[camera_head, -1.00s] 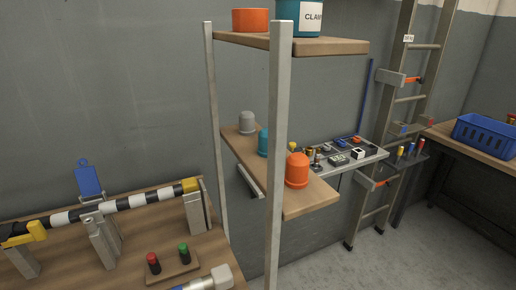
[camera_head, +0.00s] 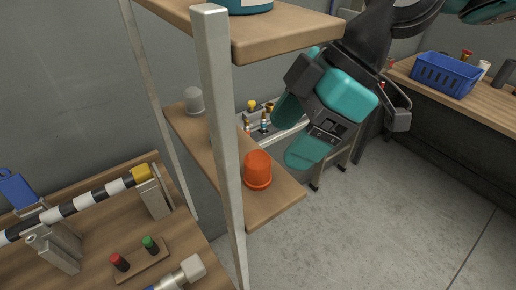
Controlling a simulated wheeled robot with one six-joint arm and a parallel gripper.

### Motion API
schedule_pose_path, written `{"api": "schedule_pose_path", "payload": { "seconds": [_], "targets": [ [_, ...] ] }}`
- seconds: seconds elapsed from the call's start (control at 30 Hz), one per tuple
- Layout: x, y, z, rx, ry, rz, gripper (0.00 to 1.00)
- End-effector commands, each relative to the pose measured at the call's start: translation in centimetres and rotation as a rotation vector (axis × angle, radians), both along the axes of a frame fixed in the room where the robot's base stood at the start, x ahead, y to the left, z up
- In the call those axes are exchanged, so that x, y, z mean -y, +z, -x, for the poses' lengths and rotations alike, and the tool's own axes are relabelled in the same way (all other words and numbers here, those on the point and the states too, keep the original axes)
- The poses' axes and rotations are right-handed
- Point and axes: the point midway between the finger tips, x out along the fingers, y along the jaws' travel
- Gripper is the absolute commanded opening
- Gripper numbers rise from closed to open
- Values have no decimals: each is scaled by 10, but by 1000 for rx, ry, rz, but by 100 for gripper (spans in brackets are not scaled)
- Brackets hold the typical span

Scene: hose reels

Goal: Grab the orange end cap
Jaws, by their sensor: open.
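The orange end cap (camera_head: 257,170) stands upright on the front part of the middle wooden shelf (camera_head: 262,208), just right of the metal post. A grey cap (camera_head: 193,100) stands further back on the same shelf. The teal cap between them is mostly hidden behind the post. My gripper (camera_head: 296,138) is open and empty, with teal fingers, above and to the right of the orange cap. It looks apart from the cap. It hides part of what lies behind it.
The metal post (camera_head: 221,130) rises close left of the cap. The upper shelf (camera_head: 285,40) overhangs behind my gripper's height. A blue basket (camera_head: 446,73) sits on the right bench. The floor at right is clear.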

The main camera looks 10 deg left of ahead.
Motion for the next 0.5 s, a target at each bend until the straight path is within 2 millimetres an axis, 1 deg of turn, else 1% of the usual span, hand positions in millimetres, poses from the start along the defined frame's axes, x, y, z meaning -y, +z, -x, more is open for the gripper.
{"api": "schedule_pose_path", "payload": {
  "seconds": [0.03,0.1,0.37,0.47,0.5],
  "targets": [
    [-9,1,1,9,46,-12,71],
    [-16,-4,3,18,77,-22,71],
    [-33,-27,8,18,77,-21,71],
    [-43,-38,10,18,76,-20,71],
    [-45,-45,11,18,75,-20,71]
  ]
}}
